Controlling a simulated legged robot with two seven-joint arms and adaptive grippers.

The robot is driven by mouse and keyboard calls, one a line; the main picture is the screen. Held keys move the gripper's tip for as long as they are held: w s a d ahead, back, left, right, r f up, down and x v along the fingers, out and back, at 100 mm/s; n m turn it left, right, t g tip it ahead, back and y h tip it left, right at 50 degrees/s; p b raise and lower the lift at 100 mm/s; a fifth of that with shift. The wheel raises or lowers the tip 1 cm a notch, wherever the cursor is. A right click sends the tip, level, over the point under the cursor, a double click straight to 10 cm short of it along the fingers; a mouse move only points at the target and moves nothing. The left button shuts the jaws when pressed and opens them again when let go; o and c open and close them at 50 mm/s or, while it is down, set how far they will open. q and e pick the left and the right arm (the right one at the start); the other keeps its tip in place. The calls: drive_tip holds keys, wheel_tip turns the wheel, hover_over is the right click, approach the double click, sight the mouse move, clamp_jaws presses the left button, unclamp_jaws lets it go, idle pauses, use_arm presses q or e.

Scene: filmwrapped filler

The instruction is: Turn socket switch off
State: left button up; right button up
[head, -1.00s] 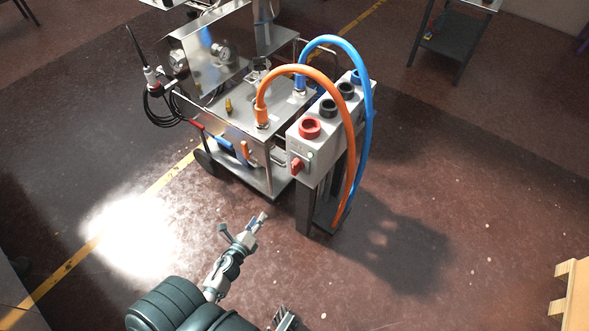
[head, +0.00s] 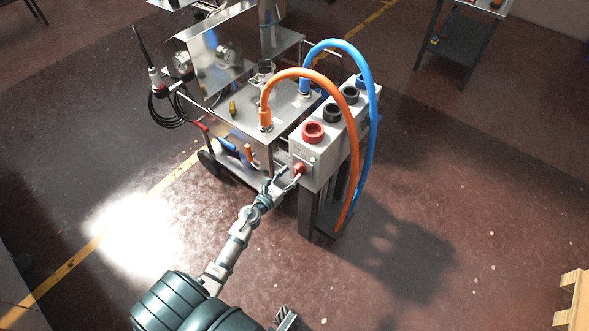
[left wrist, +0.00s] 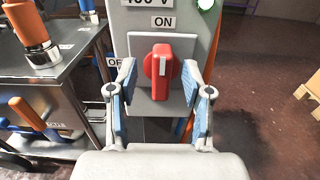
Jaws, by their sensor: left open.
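The socket switch (left wrist: 158,72) is a red rotary knob on the end face of a grey socket box (head: 317,156). In the left wrist view its handle stands upright, with its white mark under the ON label (left wrist: 163,22). An OFF label, partly hidden by a finger, is to the left of the knob. My left gripper (left wrist: 160,92) is open, with one blue-padded finger on each side of the knob; I cannot tell whether they touch it. In the head view the left gripper (head: 283,183) is at the switch. Part of my right gripper (head: 286,319) shows at the bottom edge.
An orange hose (head: 354,150) and a blue hose (head: 373,120) arch from a steel cart (head: 240,125) over the socket box. A green light (left wrist: 206,4) shows above the switch. A wooden piece (head: 573,300) is at the lower right.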

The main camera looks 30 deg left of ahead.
sight(295, 170)
use_arm(q)
drive_tip(key=shift+w+d, duration=0.15)
drive_tip(key=shift+w, duration=0.7)
drive_tip(key=shift+w+d, duration=0.15)
drive_tip(key=shift+w, duration=0.7)
drive_tip(key=shift+c, duration=0.3)
clamp_jaws()
